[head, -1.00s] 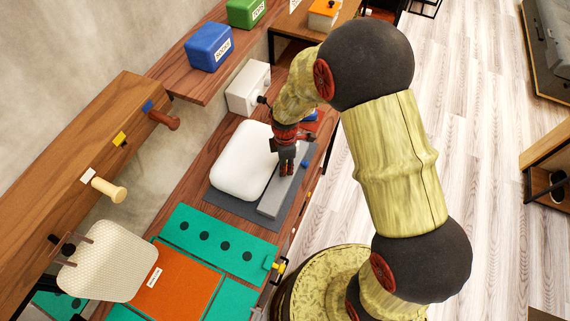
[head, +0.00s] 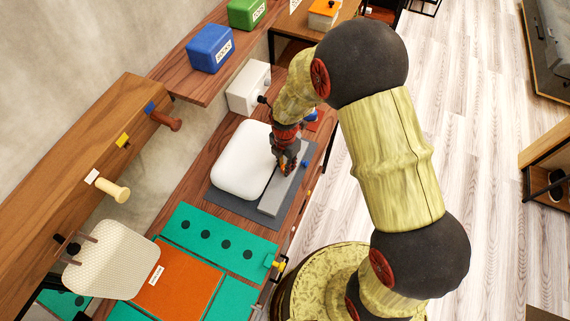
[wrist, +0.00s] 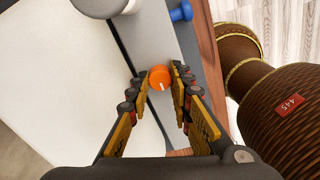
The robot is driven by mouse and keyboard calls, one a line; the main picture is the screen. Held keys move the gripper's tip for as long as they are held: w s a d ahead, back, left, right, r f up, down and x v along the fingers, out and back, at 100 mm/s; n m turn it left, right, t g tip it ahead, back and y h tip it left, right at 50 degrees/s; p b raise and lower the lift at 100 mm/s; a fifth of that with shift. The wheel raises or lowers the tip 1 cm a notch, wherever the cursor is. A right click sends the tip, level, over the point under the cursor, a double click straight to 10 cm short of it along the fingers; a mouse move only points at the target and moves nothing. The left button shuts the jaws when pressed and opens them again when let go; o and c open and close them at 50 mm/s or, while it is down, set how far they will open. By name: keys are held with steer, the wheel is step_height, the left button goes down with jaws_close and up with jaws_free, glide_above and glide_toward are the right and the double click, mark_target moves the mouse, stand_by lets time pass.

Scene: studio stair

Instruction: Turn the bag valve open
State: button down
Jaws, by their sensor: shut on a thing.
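The bag valve is an orange round knob (wrist: 160,77) with a white mark. In the wrist view it sits between my fingertips. My gripper (wrist: 158,84) is shut on it, one finger on each side. In the head view my gripper (head: 286,168) is low over the grey bar (head: 270,206) beside the white pillow-like bag (head: 241,165), and the fingers mostly hide the knob. The bag also fills the left of the wrist view (wrist: 50,80).
A grey mat (head: 226,208) lies under the bag on the wooden bench. A small blue part (wrist: 181,12) is near the bar. A white box (head: 248,88) stands behind. Pegs (head: 110,188) stick out at the left. A green mat (head: 220,243) lies in front.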

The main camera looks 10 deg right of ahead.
stand_by(0.5)
steer(key=c, duration=1.6)
jaws_free()
steer(key=shift+r, duration=0.1)
steer(key=shift+r, duration=3.9)
